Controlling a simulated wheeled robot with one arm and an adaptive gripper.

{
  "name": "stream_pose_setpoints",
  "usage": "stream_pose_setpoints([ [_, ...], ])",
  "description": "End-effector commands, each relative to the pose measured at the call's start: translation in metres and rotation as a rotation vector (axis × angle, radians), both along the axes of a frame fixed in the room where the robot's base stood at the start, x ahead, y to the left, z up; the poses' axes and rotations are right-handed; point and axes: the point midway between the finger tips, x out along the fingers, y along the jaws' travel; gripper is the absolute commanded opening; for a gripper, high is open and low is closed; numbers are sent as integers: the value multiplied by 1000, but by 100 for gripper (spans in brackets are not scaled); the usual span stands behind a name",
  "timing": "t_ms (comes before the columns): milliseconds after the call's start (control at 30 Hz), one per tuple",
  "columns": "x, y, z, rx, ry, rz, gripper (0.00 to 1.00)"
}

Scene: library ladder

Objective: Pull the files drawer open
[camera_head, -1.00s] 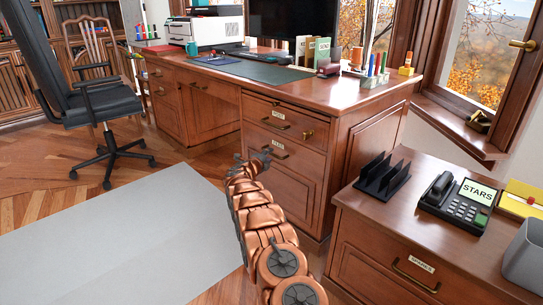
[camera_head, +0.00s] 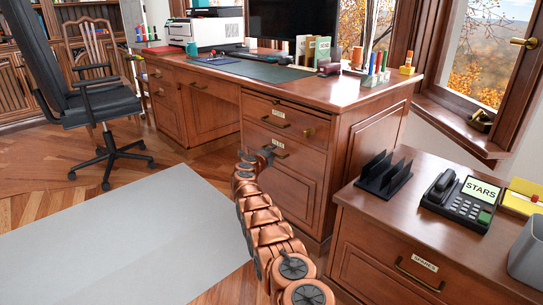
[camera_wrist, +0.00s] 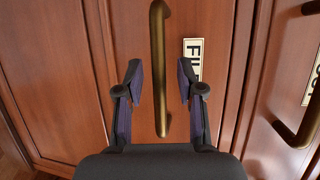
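The files drawer (camera_head: 290,190) is the lower wooden front in the desk's near pedestal, and it looks closed. Its brass bar handle (camera_wrist: 158,60) runs up the middle of the wrist view, beside a partly hidden label (camera_wrist: 193,60) starting "FIL". My gripper (camera_wrist: 159,80) is open, with one dark finger on each side of the handle's line. Both fingers appear apart from the bar. In the head view my gripper (camera_head: 258,156) is at the drawer front near the handle, partly hidden by my arm.
A drawer with its own brass handle (camera_head: 275,123) and lock sits above. In the wrist view another brass handle (camera_wrist: 301,120) is at the right. A side cabinet (camera_head: 390,270) with a telephone stands at the right. A grey rug (camera_head: 130,240) covers open floor at the left.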

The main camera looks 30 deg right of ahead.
Motion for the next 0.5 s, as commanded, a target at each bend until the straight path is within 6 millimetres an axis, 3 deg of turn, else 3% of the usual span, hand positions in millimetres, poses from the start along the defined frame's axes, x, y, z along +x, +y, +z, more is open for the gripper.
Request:
stream_pose_setpoints([
  [400,1,-1,-1,3,1,2,38],
  [500,1,0,-1,3,1,2,28],
])
